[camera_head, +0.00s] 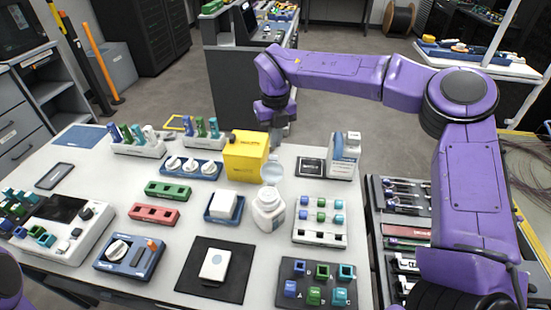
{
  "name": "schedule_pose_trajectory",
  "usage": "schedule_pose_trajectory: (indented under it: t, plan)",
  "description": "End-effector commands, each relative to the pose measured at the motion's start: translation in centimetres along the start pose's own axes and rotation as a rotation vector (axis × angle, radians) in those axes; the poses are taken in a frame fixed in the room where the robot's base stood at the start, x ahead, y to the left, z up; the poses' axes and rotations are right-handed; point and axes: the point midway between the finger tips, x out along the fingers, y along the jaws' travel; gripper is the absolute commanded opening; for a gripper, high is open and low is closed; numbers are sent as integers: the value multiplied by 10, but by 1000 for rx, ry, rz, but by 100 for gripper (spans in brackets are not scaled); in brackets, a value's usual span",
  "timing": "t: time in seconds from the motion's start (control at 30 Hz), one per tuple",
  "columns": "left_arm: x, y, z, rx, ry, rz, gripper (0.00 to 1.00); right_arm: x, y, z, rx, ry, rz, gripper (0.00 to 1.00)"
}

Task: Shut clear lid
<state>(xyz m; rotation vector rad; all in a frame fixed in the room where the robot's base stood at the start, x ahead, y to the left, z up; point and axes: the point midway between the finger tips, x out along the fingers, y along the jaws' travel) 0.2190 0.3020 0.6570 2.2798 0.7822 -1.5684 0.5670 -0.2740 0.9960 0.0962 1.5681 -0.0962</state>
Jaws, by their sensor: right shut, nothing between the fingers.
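A white bottle-like container (268,212) stands upright near the middle of the table. A clear, rounded lid (271,172) shows at its back, tilted up, so the container looks open. My right gripper (277,140) points down behind the lid, beside the right side of the yellow box (245,157). Its fingers are small in the view and look shut and empty. I cannot tell whether they touch the lid. Only a bit of my left arm shows at the lower left edge; my left gripper is out of view.
A small white box in a blue tray (224,207) stands just left of the container. A black mat (195,282) lies in front. My right arm arches over the right side.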

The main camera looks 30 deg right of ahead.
Motion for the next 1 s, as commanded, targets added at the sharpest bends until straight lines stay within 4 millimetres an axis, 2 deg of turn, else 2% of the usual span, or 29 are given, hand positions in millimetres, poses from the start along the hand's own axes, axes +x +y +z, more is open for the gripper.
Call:
schedule_pose_trajectory:
  t: [0.53,1.0]
  plan:
    - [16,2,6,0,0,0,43,28,0,0,1,1,0,0]
    - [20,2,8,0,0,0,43,30,3,-5,-1,0,0,0]
